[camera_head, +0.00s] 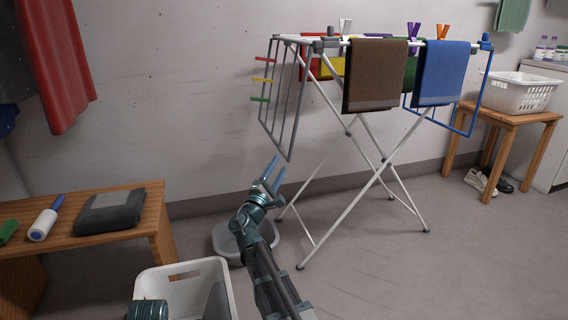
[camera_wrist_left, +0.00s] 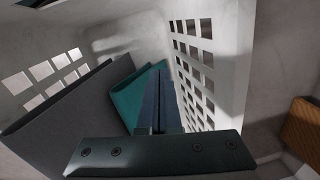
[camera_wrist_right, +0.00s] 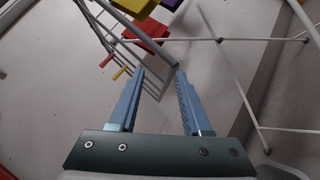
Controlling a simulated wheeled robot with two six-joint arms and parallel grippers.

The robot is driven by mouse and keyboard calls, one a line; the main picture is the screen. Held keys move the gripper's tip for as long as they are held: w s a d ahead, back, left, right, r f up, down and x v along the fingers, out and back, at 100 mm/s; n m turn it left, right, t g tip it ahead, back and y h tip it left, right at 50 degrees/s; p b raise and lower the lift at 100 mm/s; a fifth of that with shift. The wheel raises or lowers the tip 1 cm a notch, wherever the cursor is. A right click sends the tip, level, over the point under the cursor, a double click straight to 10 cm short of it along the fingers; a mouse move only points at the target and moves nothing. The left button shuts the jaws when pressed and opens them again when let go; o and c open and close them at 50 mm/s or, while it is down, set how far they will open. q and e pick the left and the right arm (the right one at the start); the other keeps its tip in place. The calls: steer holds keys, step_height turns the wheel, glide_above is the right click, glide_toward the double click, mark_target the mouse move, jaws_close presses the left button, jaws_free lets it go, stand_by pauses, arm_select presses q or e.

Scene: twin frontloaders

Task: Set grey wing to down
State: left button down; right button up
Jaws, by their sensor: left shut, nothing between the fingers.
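The grey wing (camera_head: 300,104) is the grey barred frame at the left end of the white drying rack (camera_head: 350,208). It hangs steeply downward, its lower end slanting a little outward. Red, yellow and green pegs sit along its left edge. My right gripper (camera_head: 272,174) is open and empty just below the wing's lower end. In the right wrist view the wing's bars (camera_wrist_right: 148,38) run down toward the spread fingertips (camera_wrist_right: 158,75); contact cannot be told. My left gripper (camera_wrist_left: 158,88) is shut and empty over the white laundry basket (camera_wrist_left: 218,50), beside grey and teal cloths.
Brown (camera_head: 375,75) and blue (camera_head: 443,72) towels hang on the rack. A blue wing (camera_head: 466,133) hangs at its right end. A grey basin (camera_head: 228,240) lies behind my right arm. A wooden bench (camera_head: 155,215) stands left, and a stool with a basket stands right.

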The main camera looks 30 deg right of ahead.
steer(key=shift+s+a, duration=0.45)
steer(key=shift+a, duration=0.15)
steer(key=shift+r, duration=0.15)
steer(key=c, duration=0.3)
steer(key=r+m+p, duration=0.1)
steer(key=p, duration=0.1)
steer(key=a+r+m+g+y+p, duration=0.1)
steer(key=p, duration=0.2)
steer(key=r+m+g+p, duration=0.1)
steer(key=p, duration=0.2)
steer(key=shift+w+a+r+y, duration=0.3)
steer(key=shift+w+a+r, duration=0.05)
steer(key=shift+a+r, duration=0.05)
jaws_close()
steer(key=a+r+m+g+y+p, duration=0.1)
steer(key=a+m+g+y+p, duration=0.1)
steer(key=a+p, duration=0.4)
steer(key=shift+w+r+m+y+p, duration=0.25)
steer(key=shift+m+y+p, duration=0.85)
steer(key=shift+p, duration=1.25)
